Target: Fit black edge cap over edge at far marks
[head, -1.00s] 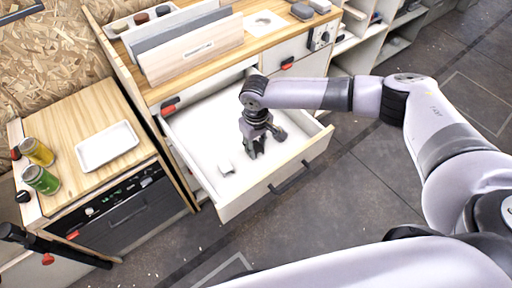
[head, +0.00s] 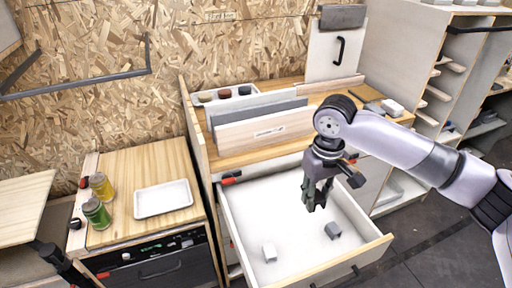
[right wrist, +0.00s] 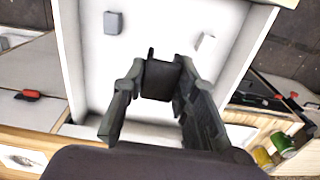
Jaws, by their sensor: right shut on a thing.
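My right gripper (head: 316,203) hangs pointing down above the open white drawer (head: 378,246). In the right wrist view its fingers (right wrist: 158,100) are shut on a small dark piece, which looks like the black edge cap (right wrist: 160,80). In the head view the cap is hard to tell from the dark fingers. The drawer also shows in the right wrist view (right wrist: 160,35). I cannot make out any marks on its edges. My left gripper is not in view.
A white block (head: 268,252) and a grey block (head: 333,230) lie on the drawer floor. Behind the drawer, a worktop holds upright panels (head: 265,130). On the left, a lower counter has a white tray (head: 163,198), a yellow can (head: 102,186) and a green can (head: 96,213).

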